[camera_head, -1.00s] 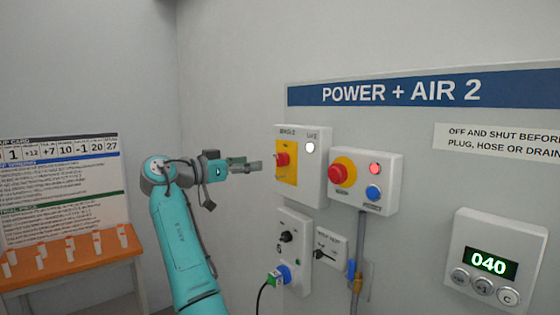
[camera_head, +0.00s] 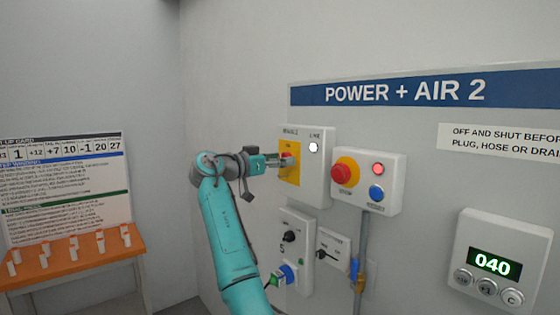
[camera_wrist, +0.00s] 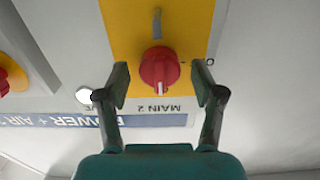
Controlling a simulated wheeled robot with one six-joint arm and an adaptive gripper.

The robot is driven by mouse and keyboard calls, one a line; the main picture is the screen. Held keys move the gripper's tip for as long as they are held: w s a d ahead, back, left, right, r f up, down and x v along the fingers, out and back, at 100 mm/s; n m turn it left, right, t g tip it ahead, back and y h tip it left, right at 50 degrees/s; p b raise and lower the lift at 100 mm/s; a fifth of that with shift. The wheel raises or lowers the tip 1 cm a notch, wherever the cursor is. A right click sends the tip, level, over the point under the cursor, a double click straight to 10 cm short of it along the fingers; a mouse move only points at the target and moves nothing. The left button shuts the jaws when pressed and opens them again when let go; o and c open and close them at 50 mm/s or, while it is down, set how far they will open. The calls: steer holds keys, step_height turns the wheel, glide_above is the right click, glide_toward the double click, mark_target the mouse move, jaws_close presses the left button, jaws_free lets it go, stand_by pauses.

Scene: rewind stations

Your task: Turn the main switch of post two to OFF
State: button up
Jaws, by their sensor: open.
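The main switch is a red rotary knob (camera_wrist: 159,70) on a yellow plate (camera_wrist: 120,20), labelled MAIN 2 upside down in the wrist view. A white mark on the knob points toward that label. An "O" is printed at the plate's right edge in that view. My gripper (camera_wrist: 163,82) is open, with one finger on each side of the knob; I cannot tell whether they touch it. In the head view my gripper (camera_head: 280,161) is at the yellow plate (camera_head: 291,177) of the white switch box (camera_head: 316,185) and partly hides the knob.
Right of the switch box is a box with a red mushroom button (camera_head: 345,171), a red lamp (camera_head: 378,169) and a blue button (camera_head: 376,193). Below are a socket box (camera_head: 296,225) and a small lever plate (camera_head: 333,250). An orange table (camera_head: 70,262) stands left.

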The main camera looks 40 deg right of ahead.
steer(key=c, duration=1.1)
steer(key=shift+c, duration=0.2)
steer(key=shift+n, duration=0.3)
steer(key=n, duration=0.3)
steer(key=shift+n, duration=0.3)
steer(key=n, duration=0.4)
steer(key=shift+n, duration=0.3)
steer(key=n, duration=0.4)
steer(key=shift+w+f, duration=0.1)
steer(key=shift+n, duration=2)
